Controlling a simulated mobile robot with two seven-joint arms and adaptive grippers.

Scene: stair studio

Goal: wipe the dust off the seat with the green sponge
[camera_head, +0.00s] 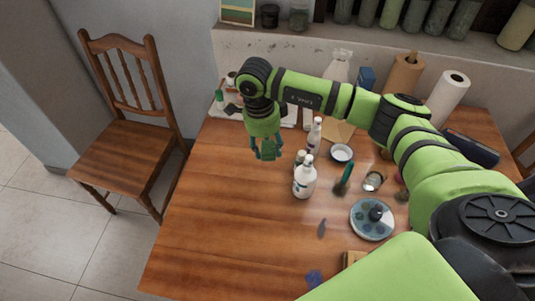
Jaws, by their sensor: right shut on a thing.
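My right gripper (266,148) hangs fingers down above the left back part of the wooden table. It is shut on the green sponge (268,154), a small dark green block between the fingertips. The fingers partly hide the sponge. The seat (125,155) belongs to a brown wooden chair at the left of the table. The gripper is to the right of the seat, well apart from it. Dust on the seat cannot be made out at this size. My left gripper is not in view.
The table (215,220) holds a white bottle (304,178), a round plate (372,219), a small bowl (341,153), a glass jar and a paper roll (447,97). A tray lies at the back left. The chair's slatted backrest (122,75) rises behind the seat.

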